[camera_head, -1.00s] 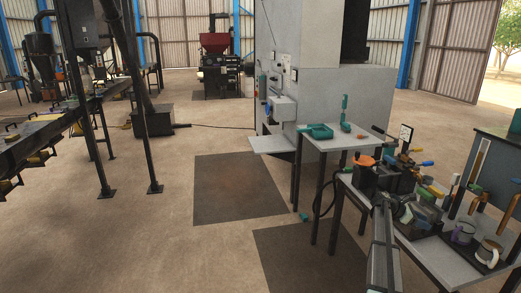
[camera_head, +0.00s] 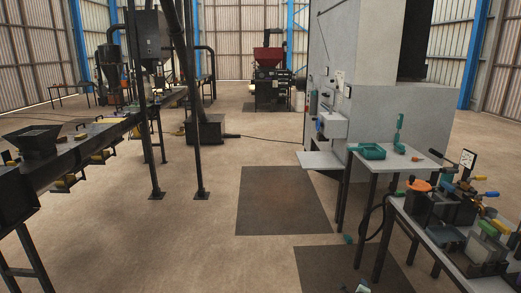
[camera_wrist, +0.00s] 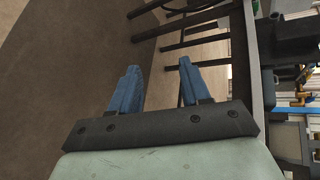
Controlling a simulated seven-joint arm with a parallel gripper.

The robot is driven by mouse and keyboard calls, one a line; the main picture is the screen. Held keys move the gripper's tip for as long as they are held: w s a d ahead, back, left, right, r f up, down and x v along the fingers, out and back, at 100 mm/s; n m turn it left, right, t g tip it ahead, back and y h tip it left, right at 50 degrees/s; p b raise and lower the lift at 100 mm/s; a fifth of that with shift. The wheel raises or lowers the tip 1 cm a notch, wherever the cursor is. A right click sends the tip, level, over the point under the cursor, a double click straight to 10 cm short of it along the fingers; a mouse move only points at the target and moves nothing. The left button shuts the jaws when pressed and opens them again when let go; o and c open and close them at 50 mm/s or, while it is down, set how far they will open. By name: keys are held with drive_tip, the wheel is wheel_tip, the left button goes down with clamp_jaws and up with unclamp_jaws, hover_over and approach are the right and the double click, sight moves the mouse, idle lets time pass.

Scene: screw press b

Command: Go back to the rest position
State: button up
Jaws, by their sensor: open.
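My gripper (camera_wrist: 158,85) shows in the wrist view, with two blue fingers set apart and nothing between them. Brown floor and dark table legs lie beyond the fingers. In the head view only a small part of my arm may show at the bottom edge, and the gripper itself cannot be made out there.
A crowded workbench (camera_head: 425,232) stands at the lower right. A small table (camera_head: 398,164) with a teal tray (camera_head: 369,152) stands behind it, beside a large grey cabinet (camera_head: 375,110). A long dark bench (camera_head: 70,150) runs along the left. Bare floor (camera_head: 180,245) lies between.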

drive_tip(key=s+a+f+n+g+y, duration=0.4)
drive_tip(key=s+a+f+n, duration=0.35)
drive_tip(key=s+a, duration=0.4)
drive_tip(key=s+a+f+n+g+y, duration=0.35)
drive_tip(key=s+a+f+n, duration=0.4)
drive_tip(key=s+a, duration=0.45)
drive_tip(key=s+a+n+g, duration=0.1)
drive_tip(key=s+n+g, duration=0.2)
drive_tip(key=s, duration=0.7)
drive_tip(key=s+a+n+g+h, duration=0.1)
drive_tip(key=s+n+g, duration=0.3)
drive_tip(key=s, duration=0.7)
drive_tip(key=s+a+f+n+g, duration=0.1)
drive_tip(key=s+n+g, duration=0.3)
drive_tip(key=s, duration=0.7)
drive_tip(key=shift+a+h, duration=0.35)
drive_tip(key=shift+a, duration=0.4)
